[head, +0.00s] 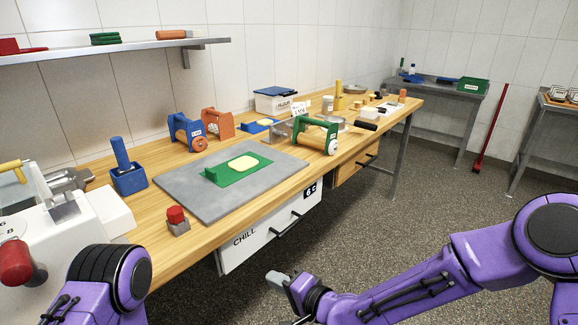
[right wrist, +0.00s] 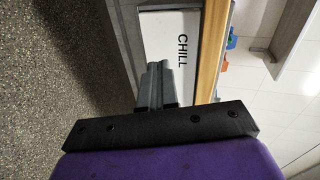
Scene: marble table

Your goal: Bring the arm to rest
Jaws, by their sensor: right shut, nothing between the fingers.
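My right gripper (head: 280,284) is shut and empty in the head view. It hangs in front of the table, below the edge and near the drawer marked CHILL (head: 268,228). In the right wrist view its closed fingers (right wrist: 157,88) point toward the same drawer (right wrist: 168,42), with grey floor to the left. My purple right arm comes in from the right. Part of my left arm shows at the lower left, but its gripper is out of view.
The wooden table (head: 150,250) carries a grey slab (head: 215,208) with a green board and pale dough (head: 243,163). Several roller tools, a blue holder (head: 129,178) and a white machine (head: 60,250) stand around it. Speckled floor (head: 420,200) is open to the right.

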